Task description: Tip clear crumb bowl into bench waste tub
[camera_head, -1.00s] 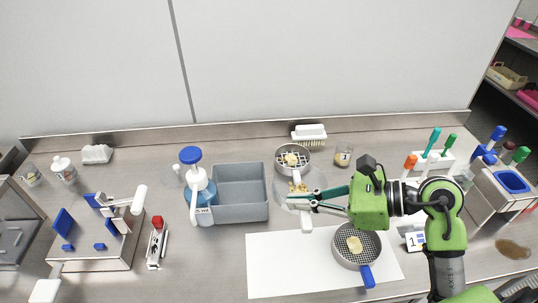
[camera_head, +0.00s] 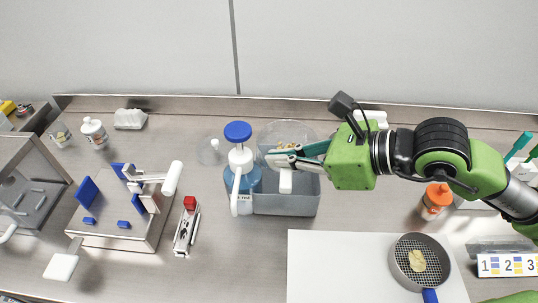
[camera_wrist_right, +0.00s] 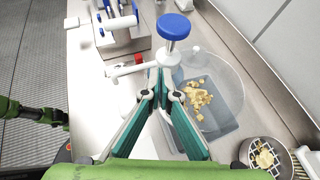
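The clear crumb bowl (camera_head: 290,132) is held level or slightly tilted by my right gripper (camera_head: 284,160). It hangs above the back part of the grey waste tub (camera_head: 287,204). Yellowish crumbs (camera_wrist_right: 195,97) lie inside the bowl (camera_wrist_right: 228,85) in the right wrist view, and the tub shows through it. The fingers of my right gripper (camera_wrist_right: 160,92) are closed at the bowl's near rim. My left gripper is outside the head view. A green arm part of mine shows at the left edge of the right wrist view, its fingers unclear.
A blue-capped pump bottle (camera_head: 241,165) stands directly left of the tub, close to the bowl. A sieve with a blue handle (camera_head: 420,262) rests on a white mat (camera_head: 330,265). A metal strainer (camera_wrist_right: 268,158) stands near the bowl. The back wall is close behind.

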